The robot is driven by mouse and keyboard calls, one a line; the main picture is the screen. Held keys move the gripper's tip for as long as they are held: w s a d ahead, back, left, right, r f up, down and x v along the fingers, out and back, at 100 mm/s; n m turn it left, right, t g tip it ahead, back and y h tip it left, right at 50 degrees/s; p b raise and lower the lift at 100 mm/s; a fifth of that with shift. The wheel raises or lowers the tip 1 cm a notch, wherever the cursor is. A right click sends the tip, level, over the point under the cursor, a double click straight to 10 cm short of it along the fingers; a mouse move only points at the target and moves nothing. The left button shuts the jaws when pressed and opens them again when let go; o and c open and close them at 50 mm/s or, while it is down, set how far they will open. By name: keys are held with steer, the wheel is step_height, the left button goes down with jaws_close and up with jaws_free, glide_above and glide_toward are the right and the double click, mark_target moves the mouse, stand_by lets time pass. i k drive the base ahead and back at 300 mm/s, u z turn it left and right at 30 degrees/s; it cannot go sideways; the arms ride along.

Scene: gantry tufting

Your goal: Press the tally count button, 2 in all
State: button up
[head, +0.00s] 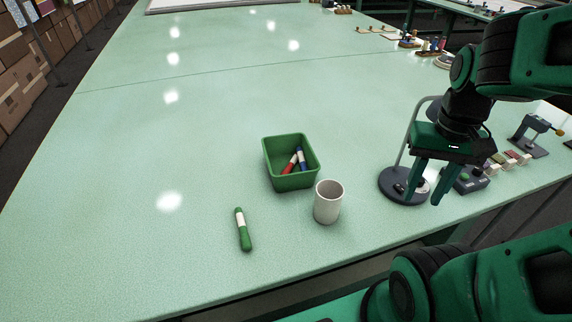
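A small dark box (476,184) with a green button-like top (465,177) stands near the table's right front edge. It may be the tally counter, but its details are too small to tell, and my gripper covers part of its left side. My gripper (424,200) points down just left of the box, in front of the round dark base of a lamp. Its two green fingers are apart with nothing between them. I cannot tell whether a fingertip touches anything.
The lamp (388,192) has a curved grey stem. A white cup (328,203), a green bin (290,183) holding markers and a loose green marker (243,230) are to the left. Small blocks (508,162) and a dark device (530,138) stand right. The table's left is clear.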

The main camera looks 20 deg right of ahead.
mark_target(464, 176)
steer(key=z, duration=1.4)
